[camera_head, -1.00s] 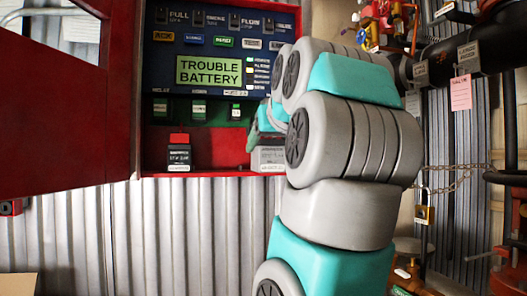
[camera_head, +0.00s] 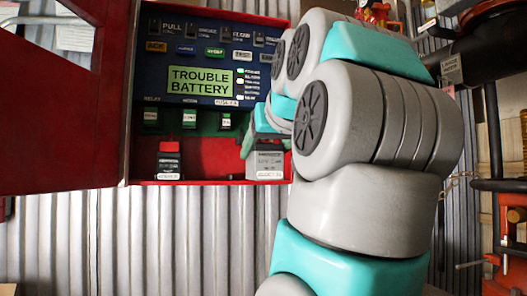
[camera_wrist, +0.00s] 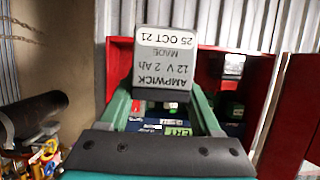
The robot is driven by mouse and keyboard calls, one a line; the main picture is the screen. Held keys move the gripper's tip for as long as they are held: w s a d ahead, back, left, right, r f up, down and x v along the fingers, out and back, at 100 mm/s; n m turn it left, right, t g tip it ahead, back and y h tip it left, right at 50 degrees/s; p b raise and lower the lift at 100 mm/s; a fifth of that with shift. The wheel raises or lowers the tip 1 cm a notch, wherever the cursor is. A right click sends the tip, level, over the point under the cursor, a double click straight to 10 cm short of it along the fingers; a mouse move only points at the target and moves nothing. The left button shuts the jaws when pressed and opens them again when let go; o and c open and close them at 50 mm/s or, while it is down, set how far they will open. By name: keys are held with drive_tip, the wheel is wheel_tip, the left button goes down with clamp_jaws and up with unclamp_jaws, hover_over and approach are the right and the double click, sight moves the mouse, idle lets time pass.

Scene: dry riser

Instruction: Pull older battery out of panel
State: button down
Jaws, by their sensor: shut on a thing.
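My gripper (camera_wrist: 165,94) is shut on a battery (camera_wrist: 167,58) with a pale label, which reads upside down in the wrist view: AMPWICK, 12 V 2 Ah, made 25 OCT 21. In the head view this battery (camera_head: 266,162) is at the lower right of the red panel box (camera_head: 210,183), by its front lip. I cannot tell whether it is fully clear of the box. My gripper (camera_head: 250,138) is mostly hidden behind my arm.
The panel's display (camera_head: 200,80) reads TROUBLE BATTERY. The red door (camera_head: 60,110) stands open at the left. A dark pipe (camera_head: 475,45) and other pipework lie right of my arm. Corrugated wall (camera_head: 160,240) is below the box.

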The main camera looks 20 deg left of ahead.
sight(269, 153)
drive_tip(key=shift+s+d, duration=0.1)
drive_tip(key=shift+s, duration=0.05)
drive_tip(key=shift+s+d+b, duration=0.35)
drive_tip(key=shift+s+b, duration=0.1)
drive_tip(key=shift+s, duration=0.1)
drive_tip(key=shift+s+d+b, duration=0.3)
drive_tip(key=shift+s+b, duration=0.15)
drive_tip(key=shift+s, duration=0.05)
drive_tip(key=shift+s+d+b, duration=0.25)
drive_tip(key=shift+s+d, duration=0.1)
drive_tip(key=shift+s, duration=0.25)
drive_tip(key=shift+s+d+b, duration=0.2)
drive_tip(key=shift+s+d, duration=0.1)
drive_tip(key=shift+s, duration=0.3)
drive_tip(key=shift+s+d+r, duration=0.15)
drive_tip(key=shift+s+d, duration=0.15)
drive_tip(key=shift+s, duration=0.35)
drive_tip(key=shift+s+d, duration=0.4)
drive_tip(key=shift+s, duration=0.1)
drive_tip(key=shift+s+d, duration=0.1)
